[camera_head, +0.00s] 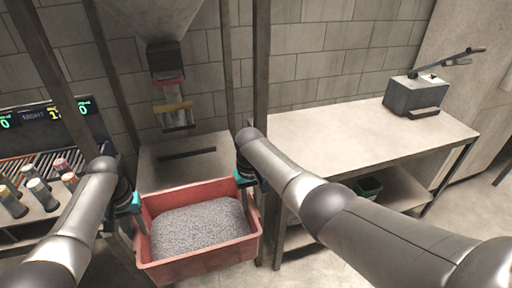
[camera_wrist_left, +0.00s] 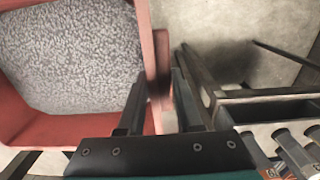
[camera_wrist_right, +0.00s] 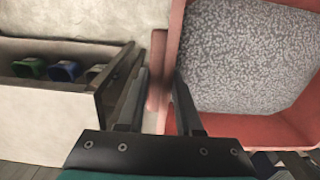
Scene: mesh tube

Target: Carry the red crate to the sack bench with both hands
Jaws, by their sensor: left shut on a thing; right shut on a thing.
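The red crate (camera_head: 200,264) is upright and filled with grey speckled granules (camera_head: 198,228). In the head view it is at the lower middle, held between my two arms. My left gripper (camera_head: 133,228) is shut on the crate's left side; the left wrist view shows its fingers (camera_wrist_left: 158,95) around the red handle (camera_wrist_left: 161,65). My right gripper (camera_head: 246,190) is shut on the opposite side, its fingers (camera_wrist_right: 160,90) around the other handle (camera_wrist_right: 155,70). The long pale bench (camera_head: 370,140) stands to the right, with a grey machine (camera_head: 412,97) on top.
A hopper (camera_head: 165,40) on dark posts hangs over a pale stand (camera_head: 185,160) behind the crate. A rack with several capped tubes (camera_head: 40,190) and lit displays (camera_head: 50,115) is at left. A green bin (camera_head: 368,187) sits beneath the bench. Most of the bench top is clear.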

